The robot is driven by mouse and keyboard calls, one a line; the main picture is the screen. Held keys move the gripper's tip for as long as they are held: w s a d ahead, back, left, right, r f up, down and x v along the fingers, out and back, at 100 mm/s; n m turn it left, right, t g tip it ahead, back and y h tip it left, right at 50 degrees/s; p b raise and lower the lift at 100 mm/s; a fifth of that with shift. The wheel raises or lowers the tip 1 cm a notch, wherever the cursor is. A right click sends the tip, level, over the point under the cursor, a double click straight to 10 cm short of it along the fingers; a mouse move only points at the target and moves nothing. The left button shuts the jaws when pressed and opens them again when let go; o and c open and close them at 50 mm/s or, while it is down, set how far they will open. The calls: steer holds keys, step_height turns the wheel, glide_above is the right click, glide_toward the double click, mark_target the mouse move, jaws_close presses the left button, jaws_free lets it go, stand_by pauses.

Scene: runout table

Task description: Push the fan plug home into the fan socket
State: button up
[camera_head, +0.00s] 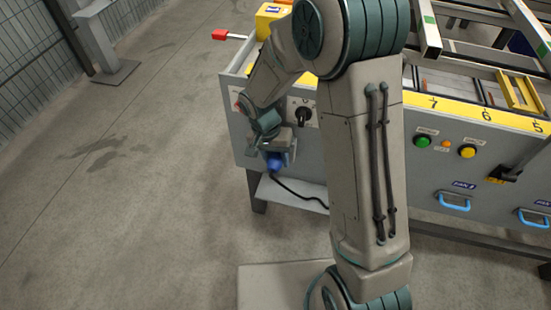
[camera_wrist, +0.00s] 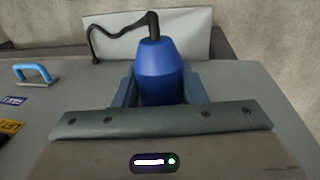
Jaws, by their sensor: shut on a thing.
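The fan plug (camera_wrist: 160,72) is blue with a black cable leaving its end, and it stands between the two fingers in the wrist view. It also shows in the head view (camera_head: 273,164) at the left end of the table's front panel. My gripper (camera_wrist: 160,92) is shut on it, one finger on each side. In the head view my gripper (camera_head: 275,155) is close to the grey front panel. The fan socket is not visible; my gripper and the plug hide that part of the panel. I cannot tell how deep the plug sits.
The table's grey front panel (camera_head: 430,185) carries a green button (camera_head: 422,141), a yellow button (camera_head: 467,152), a black rotary switch (camera_head: 304,115) and blue handles (camera_head: 453,202). The black cable (camera_head: 300,197) hangs over a pale shelf (camera_head: 285,192). The floor at left is free.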

steer(key=shift+w, duration=0.15)
steer(key=o, duration=1.1)
steer(key=shift+o, duration=0.2)
